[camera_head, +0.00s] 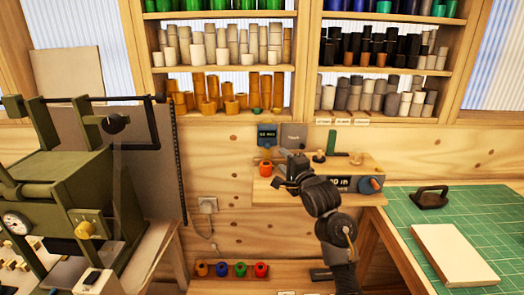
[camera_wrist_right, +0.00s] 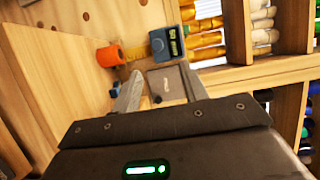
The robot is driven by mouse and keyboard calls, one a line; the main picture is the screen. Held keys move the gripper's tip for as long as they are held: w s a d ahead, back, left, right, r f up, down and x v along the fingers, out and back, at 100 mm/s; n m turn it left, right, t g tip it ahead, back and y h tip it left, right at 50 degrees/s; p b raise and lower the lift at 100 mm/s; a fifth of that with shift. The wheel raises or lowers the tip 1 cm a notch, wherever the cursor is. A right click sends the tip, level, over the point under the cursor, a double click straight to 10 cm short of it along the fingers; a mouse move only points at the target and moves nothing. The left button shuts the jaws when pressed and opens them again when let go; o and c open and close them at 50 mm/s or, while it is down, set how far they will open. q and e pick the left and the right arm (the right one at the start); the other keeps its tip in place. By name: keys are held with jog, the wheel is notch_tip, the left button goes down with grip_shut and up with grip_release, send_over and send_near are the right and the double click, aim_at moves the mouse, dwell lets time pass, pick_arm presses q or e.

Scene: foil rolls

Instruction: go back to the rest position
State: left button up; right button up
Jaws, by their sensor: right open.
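My right gripper (camera_head: 284,178) is at the small wall shelf (camera_head: 262,197) in the head view, just right of an orange foil roll (camera_head: 266,168). In the right wrist view the gripper (camera_wrist_right: 158,76) shows two spread fingers with nothing held between them. The orange roll (camera_wrist_right: 109,55) is beyond the left finger, apart from it, with a strip of orange running toward a blue device (camera_wrist_right: 168,44). My right arm hides part of the shelf. My left gripper is not in view.
A blue device (camera_head: 267,134) and a grey plate (camera_head: 293,136) are on the wall above the shelf. A green machine (camera_head: 65,195) stands left. A green cutting mat (camera_head: 400,215) with a pale board (camera_head: 453,255) lies right. Several coloured rolls (camera_head: 232,269) sit below.

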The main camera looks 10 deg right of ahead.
jog(key=s+f+n+g, duration=0.1)
jog(key=s+f, duration=0.1)
jog(key=f, duration=0.2)
jog(key=s+f+n+g, duration=0.1)
jog(key=s+f, duration=0.1)
jog(key=f, duration=0.2)
jog(key=s+f+n+h, duration=0.1)
jog(key=s+f, duration=0.1)
jog(key=f, duration=0.2)
jog(key=shift+s+d+g, duration=0.15)
jog(key=shift+d+g, duration=0.2)
jog(key=shift+g, duration=0.05)
jog(key=s+f+n+g+h, duration=0.1)
jog(key=s+f+n+g, duration=0.45)
jog(key=s+f, duration=0.9)
jog(key=s+f+n+g, duration=0.3)
jog(key=s+f+n, duration=0.15)
jog(key=s, duration=0.85)
jog(key=s+f+n+g, duration=0.3)
jog(key=s+n, duration=0.2)
jog(key=s, duration=0.9)
notch_tip(320, 180, down, 28)
jog(key=s+g, duration=0.1)
jog(key=s+d+f+g, duration=0.1)
jog(key=s+d+f, duration=0.2)
jog(key=s+f, duration=1)
jog(key=s, duration=0.3)
jog(key=shift+f+n+h, duration=0.3)
jog(key=shift+f+n, duration=0.05)
jog(key=shift+n, duration=0.05)
